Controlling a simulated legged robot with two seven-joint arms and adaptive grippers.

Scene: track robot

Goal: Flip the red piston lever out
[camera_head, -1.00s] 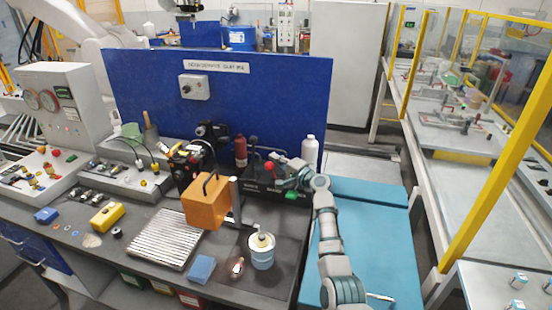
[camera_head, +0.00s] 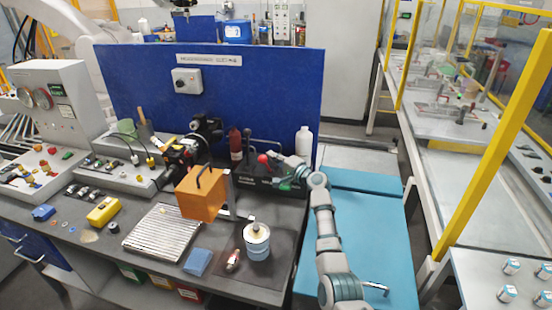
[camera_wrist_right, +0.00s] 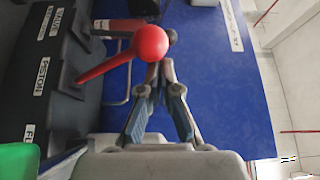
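The red piston lever shows in the right wrist view as a red ball knob (camera_wrist_right: 150,43) on a red rod. The rod slants to the lower left toward a dark box (camera_wrist_right: 45,75) labelled PISTON. In the head view the right gripper (camera_head: 281,163) is small, beside the knob. My left gripper is not in view.
A dark knob (camera_wrist_right: 171,36) shows behind the red ball. A red bottle (camera_head: 236,145) and a white bottle (camera_head: 304,141) stand near the blue panel (camera_head: 260,105). An orange block (camera_head: 200,198) and a white-blue can (camera_head: 257,242) occupy the bench left of my arm.

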